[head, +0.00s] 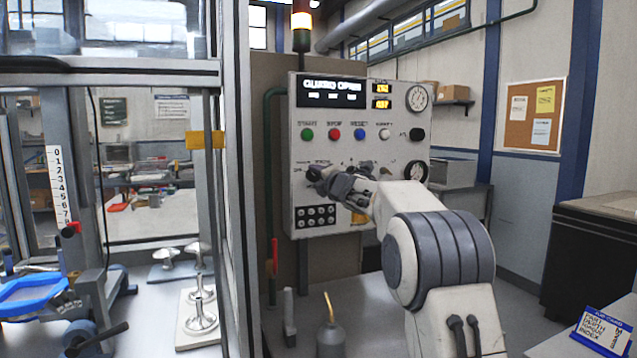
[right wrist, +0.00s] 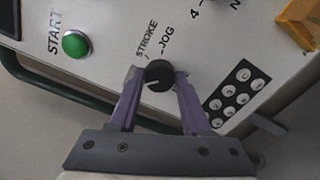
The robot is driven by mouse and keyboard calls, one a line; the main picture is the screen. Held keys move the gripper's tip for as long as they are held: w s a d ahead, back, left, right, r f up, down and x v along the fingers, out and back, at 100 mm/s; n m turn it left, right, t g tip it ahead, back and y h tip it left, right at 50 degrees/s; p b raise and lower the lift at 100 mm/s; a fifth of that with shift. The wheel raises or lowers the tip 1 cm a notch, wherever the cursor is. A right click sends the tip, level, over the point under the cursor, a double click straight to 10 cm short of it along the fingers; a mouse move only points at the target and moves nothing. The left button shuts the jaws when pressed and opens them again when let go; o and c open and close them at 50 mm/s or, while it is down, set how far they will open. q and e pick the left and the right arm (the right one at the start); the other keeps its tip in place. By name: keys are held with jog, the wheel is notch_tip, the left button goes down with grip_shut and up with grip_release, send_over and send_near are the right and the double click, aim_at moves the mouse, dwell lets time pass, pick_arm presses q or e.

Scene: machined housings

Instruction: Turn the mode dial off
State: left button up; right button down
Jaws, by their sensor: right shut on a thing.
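The control panel (head: 352,122) is a light grey box with buttons, displays and gauges. In the right wrist view, a round black dial (right wrist: 159,76) sits on the panel, with the labels STROKE and JOG printed beside it. A thin pale mark shows on the dial. No OFF label can be read around it. My right gripper (right wrist: 158,90) has its two purple fingers closed on either side of this dial. In the head view, my right gripper (head: 318,180) reaches the panel's lower left part and covers the dial. My left gripper is not in view.
The green START button (right wrist: 75,44) lies near the gripped dial. A block of several small round buttons (head: 315,216) is just below my gripper, with a yellow part (head: 358,218) beside it. A metal-framed machine (head: 236,180) stands close on the left.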

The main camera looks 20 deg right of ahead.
jog(key=shift+a+f+n+b, duration=0.1)
jog(key=shift+n+b, duration=0.5)
jog(key=shift+n, duration=1.6)
jog(key=shift+c, duration=1.8)
grip_release()
jog(key=s+b, duration=0.4)
jog(key=s, duration=0.6)
jog(key=shift+s+d, duration=0.2)
jog(key=shift+s, duration=0.05)
